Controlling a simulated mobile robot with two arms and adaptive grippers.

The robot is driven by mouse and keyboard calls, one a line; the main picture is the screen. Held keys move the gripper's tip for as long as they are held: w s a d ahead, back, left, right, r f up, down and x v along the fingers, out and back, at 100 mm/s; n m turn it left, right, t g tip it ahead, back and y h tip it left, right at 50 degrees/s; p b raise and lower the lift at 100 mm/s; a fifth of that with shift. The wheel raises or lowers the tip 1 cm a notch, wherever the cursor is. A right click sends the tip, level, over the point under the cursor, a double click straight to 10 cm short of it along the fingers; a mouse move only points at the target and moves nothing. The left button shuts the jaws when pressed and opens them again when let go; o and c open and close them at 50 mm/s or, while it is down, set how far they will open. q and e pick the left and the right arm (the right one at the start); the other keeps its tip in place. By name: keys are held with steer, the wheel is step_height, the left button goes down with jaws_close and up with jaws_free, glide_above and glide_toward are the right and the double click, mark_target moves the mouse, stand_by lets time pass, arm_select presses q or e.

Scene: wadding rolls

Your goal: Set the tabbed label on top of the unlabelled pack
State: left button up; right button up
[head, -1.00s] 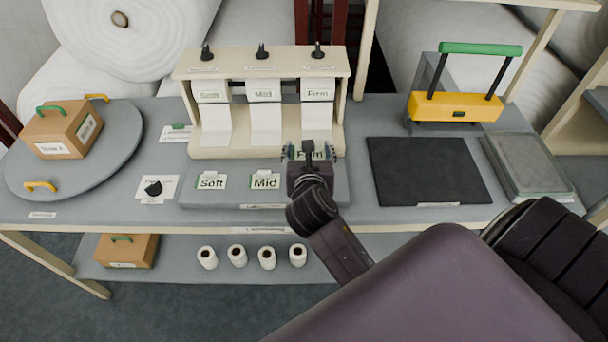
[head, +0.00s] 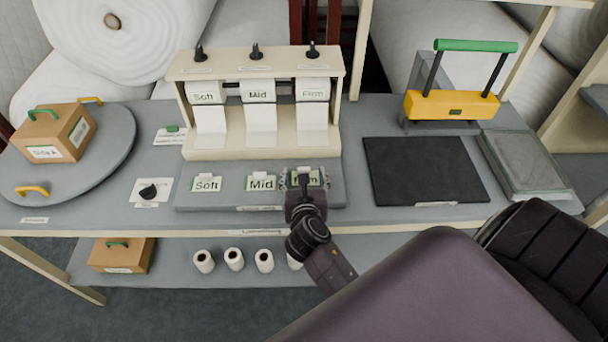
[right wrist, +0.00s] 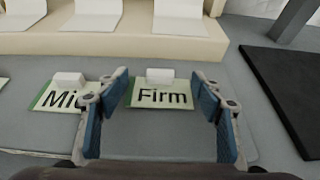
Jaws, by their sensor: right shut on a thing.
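The white tabbed Firm label (head: 306,180) is at the right end of the grey tray, in line with the Mid label (head: 261,183) and the Soft label (head: 206,184). My right gripper (head: 305,178) is shut on the Firm label; in the right wrist view its blue-padded fingers (right wrist: 161,90) flank the label (right wrist: 160,98), and its white tab stands up between them. I cannot tell whether the label touches the tray. A brown pack (head: 55,132) with a green handle stands on the round grey turntable (head: 112,152), with plates on its sides. My left gripper is not visible.
A cream dispenser (head: 255,65) stands behind the tray. Another brown pack (head: 122,255) and several small rolls (head: 234,259) are on the lower shelf.

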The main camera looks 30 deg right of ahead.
steer(key=shift+f, duration=0.15)
steer(key=o, duration=0.8)
